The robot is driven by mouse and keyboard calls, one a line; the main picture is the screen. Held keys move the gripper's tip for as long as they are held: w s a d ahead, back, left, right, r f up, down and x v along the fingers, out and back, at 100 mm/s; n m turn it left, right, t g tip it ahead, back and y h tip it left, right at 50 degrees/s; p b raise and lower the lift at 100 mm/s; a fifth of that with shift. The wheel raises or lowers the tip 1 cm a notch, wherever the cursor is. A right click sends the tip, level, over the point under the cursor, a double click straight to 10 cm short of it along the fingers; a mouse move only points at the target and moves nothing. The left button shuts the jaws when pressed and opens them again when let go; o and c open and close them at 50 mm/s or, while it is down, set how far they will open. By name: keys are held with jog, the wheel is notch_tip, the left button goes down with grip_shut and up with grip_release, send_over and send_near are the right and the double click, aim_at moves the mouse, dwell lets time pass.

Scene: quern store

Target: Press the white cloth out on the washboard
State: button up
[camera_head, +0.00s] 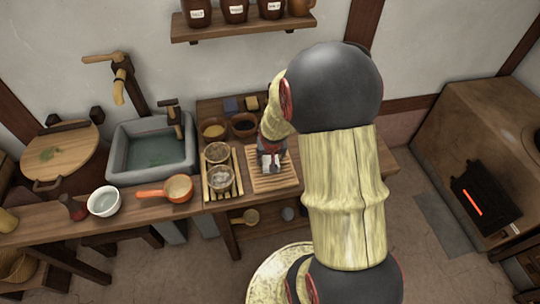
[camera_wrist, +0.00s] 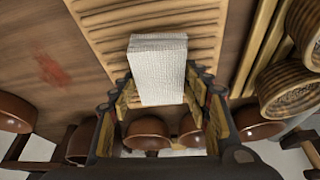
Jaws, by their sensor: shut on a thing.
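The white cloth (camera_wrist: 160,60) is a folded, ribbed-looking block in the wrist view, lying over the ridged wooden washboard (camera_wrist: 105,25). My gripper (camera_wrist: 163,88) is shut on the near part of the cloth, with a finger on each side. In the head view the washboard (camera_head: 287,182) lies on the counter, right of a slatted rack. A small part of the cloth (camera_head: 271,163) shows there below my gripper (camera_head: 269,155). My arm hides part of the scene. I cannot tell whether the whole cloth touches the ridges.
The slatted rack (camera_head: 206,190) holds two round baskets close left of the washboard. Further left are an orange pan (camera_head: 176,190), a white bowl (camera_head: 103,201) and a stone basin (camera_head: 118,150) of water. Two small bowls stand behind. A reddish stain (camera_wrist: 50,70) marks the counter.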

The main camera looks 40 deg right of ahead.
jog(key=shift+w+d+r+p, duration=0.1)
jog(key=shift+r+p, duration=1)
jog(key=shift+r, duration=0.55)
jog(key=shift+w+r+p, duration=0.1)
jog(key=shift+r+p, duration=0.95)
jog(key=shift+r, duration=0.6)
